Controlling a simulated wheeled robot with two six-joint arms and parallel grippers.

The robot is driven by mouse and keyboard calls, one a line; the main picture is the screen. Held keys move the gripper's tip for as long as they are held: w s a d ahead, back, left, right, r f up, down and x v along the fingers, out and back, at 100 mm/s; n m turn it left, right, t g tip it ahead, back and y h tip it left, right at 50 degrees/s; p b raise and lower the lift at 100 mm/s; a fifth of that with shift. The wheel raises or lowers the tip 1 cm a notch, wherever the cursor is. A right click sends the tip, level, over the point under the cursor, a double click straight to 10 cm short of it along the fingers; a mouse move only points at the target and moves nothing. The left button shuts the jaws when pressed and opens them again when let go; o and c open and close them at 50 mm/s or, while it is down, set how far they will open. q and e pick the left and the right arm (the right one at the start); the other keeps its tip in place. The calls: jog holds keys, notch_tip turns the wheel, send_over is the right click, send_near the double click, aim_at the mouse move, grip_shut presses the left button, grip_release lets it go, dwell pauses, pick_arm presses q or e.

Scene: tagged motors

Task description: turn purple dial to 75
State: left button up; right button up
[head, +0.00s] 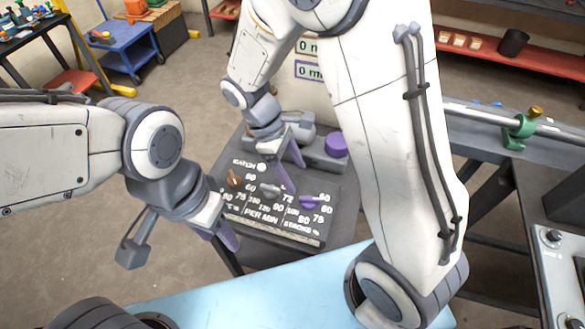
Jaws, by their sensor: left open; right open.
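The purple dial (309,202) is on the right of the dark control panel (332,218), with small white numbers, including a 75, beside it. Which number it points to is too small to tell. My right gripper (294,176) is open above the panel, just up and left of the purple dial, and holds nothing. My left gripper (220,238) is open at the panel's lower left edge, apart from the dials; its fingers are partly hidden behind its wrist.
An orange-brown dial (234,178) and a grey dial (268,190) are left of the purple dial. A purple cylinder (336,146) stands at the panel's back. A light blue surface (240,300) lies in front. A green clamp (519,130) is on a rail at right.

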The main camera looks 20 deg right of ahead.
aim_at(309, 198)
jog(key=shift+w+a+r, duration=0.1)
jog(key=shift+a+r, duration=0.05)
jog(key=shift+r, duration=0.3)
jog(key=d+f+n+b, duration=0.1)
jog(key=f+b, duration=0.1)
jog(key=f, duration=0.1)
jog(key=s+d+f+b, duration=0.1)
jog(key=f, duration=0.2)
jog(key=s+d+f+n+t+b, duration=0.1)
jog(key=f+b, duration=0.1)
jog(key=f, duration=0.1)
jog(key=shift+s+d+f+n+b, duration=0.15)
jog(key=shift+f+n+b, duration=0.15)
jog(key=shift+f+b, duration=0.05)
jog(key=shift+h, duration=0.3)
grip_shut()
